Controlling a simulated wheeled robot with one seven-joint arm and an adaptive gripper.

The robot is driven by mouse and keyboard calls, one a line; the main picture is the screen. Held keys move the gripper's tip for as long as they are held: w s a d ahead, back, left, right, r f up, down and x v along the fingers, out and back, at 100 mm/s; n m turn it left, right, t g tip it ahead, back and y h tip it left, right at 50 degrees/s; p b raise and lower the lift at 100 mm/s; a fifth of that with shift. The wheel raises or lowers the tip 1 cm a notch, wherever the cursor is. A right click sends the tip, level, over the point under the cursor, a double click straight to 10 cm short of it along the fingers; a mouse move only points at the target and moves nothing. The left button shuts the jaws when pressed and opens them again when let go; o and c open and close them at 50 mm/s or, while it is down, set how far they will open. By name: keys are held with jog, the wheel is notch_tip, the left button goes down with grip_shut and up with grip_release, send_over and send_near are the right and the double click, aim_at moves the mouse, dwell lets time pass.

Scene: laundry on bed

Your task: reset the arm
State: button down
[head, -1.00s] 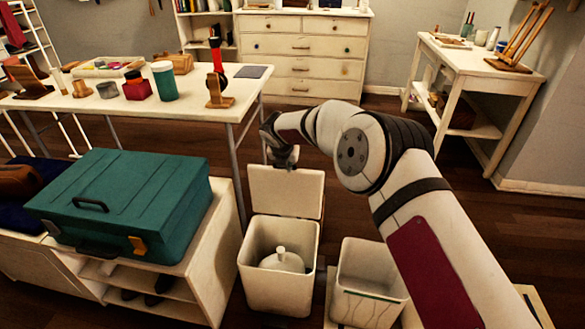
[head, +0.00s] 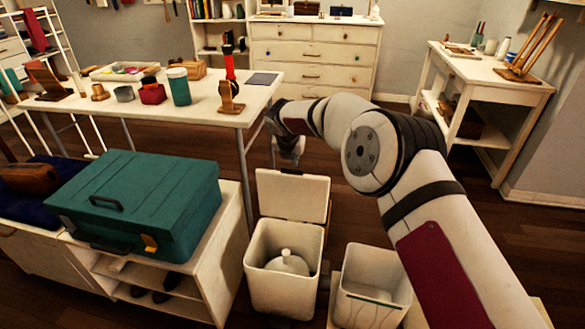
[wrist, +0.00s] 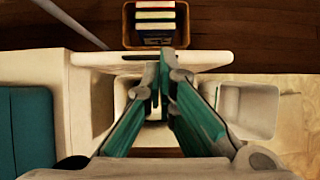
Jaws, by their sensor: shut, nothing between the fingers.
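My arm reaches from the lower right of the head view, and my gripper (head: 289,163) points down just above the raised lid (head: 292,195) of a white bin (head: 284,300). In the wrist view my gripper (wrist: 167,62) has its green-sided fingers drawn together at the tips, with nothing held. The bin's open mouth lies under the fingers there and is partly hidden by them. A white domed object with a knob (head: 287,263) sits inside the bin.
A second, open white bin (head: 371,290) stands to the right. A teal case (head: 135,205) rests on a low white cabinet (head: 215,265) at left. A white table (head: 262,92) stands behind. A basket (wrist: 128,25) with books lies beyond the lid.

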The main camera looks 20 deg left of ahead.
jog(key=s+d+r+m+h, duration=0.25)
jog(key=d+r+m, duration=0.55)
jog(key=d+r, duration=1.05)
jog(key=s+d+r+m+g+h, duration=0.1)
jog(key=s+d+r+m, duration=0.45)
jog(key=d, duration=0.25)
jog(key=s+d+r+m+g, duration=0.1)
jog(key=s+d+r+m, duration=0.4)
jog(key=d, duration=0.3)
jog(key=s+d+m+g, duration=0.1)
jog(key=s+d+m, duration=0.5)
jog(key=s, duration=0.4)
jog(key=s+d+m+g, duration=0.1)
jog(key=s+d+m, duration=0.3)
jog(key=s+d, duration=0.45)
jog(key=s+d+f+m+g+y, duration=0.1)
jog(key=s+f+m, duration=0.3)
jog(key=s, duration=0.7)
jog(key=s+d+f+m+g+y, duration=0.1)
jog(key=s+f+m, duration=0.2)
jog(key=s+m, duration=0.55)
notch_tip(320, 180, up, 22)
jog(key=s+n+t+p, duration=0.2)
jog(key=t+p, duration=0.1)
jog(key=p, duration=1.8)
jog(key=shift+r+n+t, duration=0.15)
jog(key=shift+n+t, duration=0.15)
jog(key=shift+t, duration=0.1)
